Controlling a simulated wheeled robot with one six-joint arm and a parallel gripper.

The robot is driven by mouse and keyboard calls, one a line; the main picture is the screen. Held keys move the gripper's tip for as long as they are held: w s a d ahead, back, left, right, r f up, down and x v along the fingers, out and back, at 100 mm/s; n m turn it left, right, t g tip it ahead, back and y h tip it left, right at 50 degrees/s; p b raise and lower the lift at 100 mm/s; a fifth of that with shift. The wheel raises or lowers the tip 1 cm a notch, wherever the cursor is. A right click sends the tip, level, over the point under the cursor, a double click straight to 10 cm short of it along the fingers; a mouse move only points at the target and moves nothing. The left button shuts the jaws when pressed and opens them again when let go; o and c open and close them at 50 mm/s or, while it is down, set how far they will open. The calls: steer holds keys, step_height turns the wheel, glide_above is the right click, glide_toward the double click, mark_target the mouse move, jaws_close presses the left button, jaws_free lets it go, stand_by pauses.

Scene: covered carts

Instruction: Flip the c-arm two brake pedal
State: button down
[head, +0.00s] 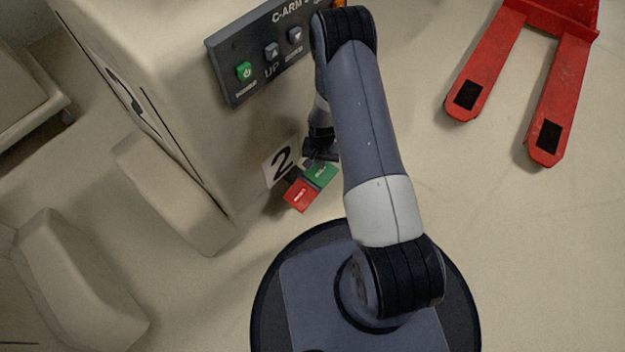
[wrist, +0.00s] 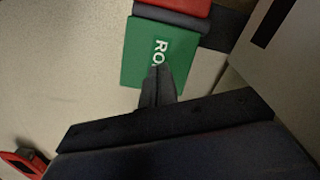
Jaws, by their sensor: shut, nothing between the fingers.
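The brake pedal has a red half (head: 299,195) and a green half (head: 321,173), low at the base of the cart marked with a 2 (head: 282,161). In the wrist view the green half (wrist: 143,62) carries white letters starting "RO", partly covered by my fingers; the red half (wrist: 180,8) shows at the top edge. My gripper (wrist: 158,70) is shut and empty, its fingertips over the green half. I cannot tell whether they touch it. In the head view my gripper (head: 318,152) is just above the green half, partly hidden by my arm.
The beige C-arm cart (head: 150,60) has a dark panel (head: 262,75) with a green power button and arrow buttons. A red pallet jack (head: 552,85) stands at the upper right. Other beige covered bodies (head: 75,280) lie at the left.

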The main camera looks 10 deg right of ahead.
steer(key=shift+f+b, duration=0.45)
steer(key=shift+f, duration=0.1)
steer(key=shift+r+p, duration=2.1)
steer(key=shift+r, duration=1.45)
steer(key=shift+f, duration=0.15)
step_height(320, 180, down, 7)
steer(key=b, duration=0.4)
steer(key=shift+r, duration=0.2)
